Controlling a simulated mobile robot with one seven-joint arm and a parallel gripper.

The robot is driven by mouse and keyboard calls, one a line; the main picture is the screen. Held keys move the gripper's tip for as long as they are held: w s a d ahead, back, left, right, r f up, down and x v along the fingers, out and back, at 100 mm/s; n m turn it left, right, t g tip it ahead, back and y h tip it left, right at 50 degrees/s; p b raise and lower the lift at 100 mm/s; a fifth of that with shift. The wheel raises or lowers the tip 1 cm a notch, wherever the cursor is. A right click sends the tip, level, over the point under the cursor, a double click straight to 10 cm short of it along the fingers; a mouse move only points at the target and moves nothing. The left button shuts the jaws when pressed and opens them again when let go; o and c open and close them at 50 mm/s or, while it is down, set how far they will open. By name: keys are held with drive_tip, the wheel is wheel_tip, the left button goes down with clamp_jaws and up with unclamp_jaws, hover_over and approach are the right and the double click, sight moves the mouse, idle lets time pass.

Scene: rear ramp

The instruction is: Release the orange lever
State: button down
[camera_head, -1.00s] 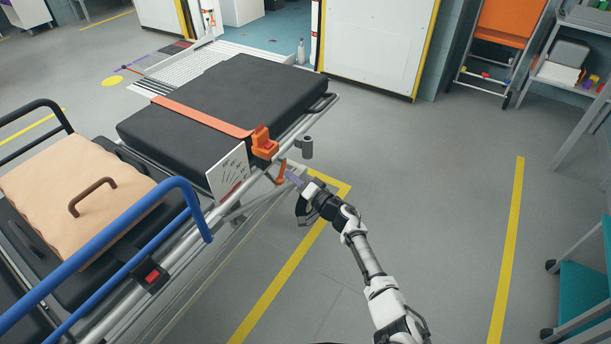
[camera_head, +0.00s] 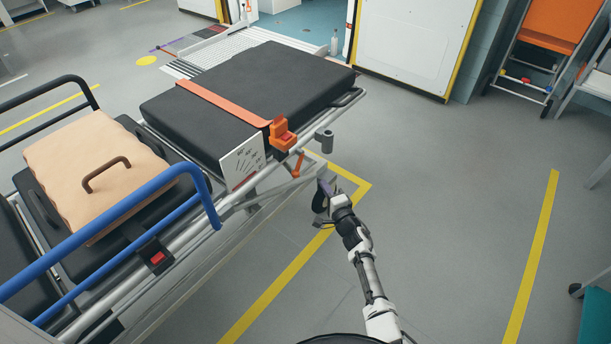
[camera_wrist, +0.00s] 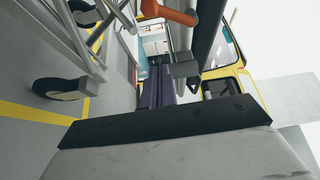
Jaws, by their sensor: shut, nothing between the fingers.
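The orange lever (camera_head: 298,164) hangs below the side rail of the stretcher, under the orange buckle (camera_head: 283,136). It also shows at the top of the wrist view (camera_wrist: 172,14), beside metal tubes. My gripper (camera_head: 322,186) is to the right of the lever and a little lower in the head view, with a visible gap between them. In the wrist view the purple fingers (camera_wrist: 160,86) are together and hold nothing. The lever's upper end is partly hidden by the rail.
The stretcher has a black mattress (camera_head: 240,85), a blue side rail (camera_head: 110,222) and a white label plate (camera_head: 243,160). A grey cylindrical fitting (camera_head: 325,140) sticks out near the lever. A wheel (camera_wrist: 60,89) shows at left in the wrist view.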

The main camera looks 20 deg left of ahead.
sight(299, 164)
drive_tip(key=w+a+b, duration=0.3)
drive_tip(key=a, duration=0.5)
drive_tip(key=shift+w, duration=0.15)
idle(0.4)
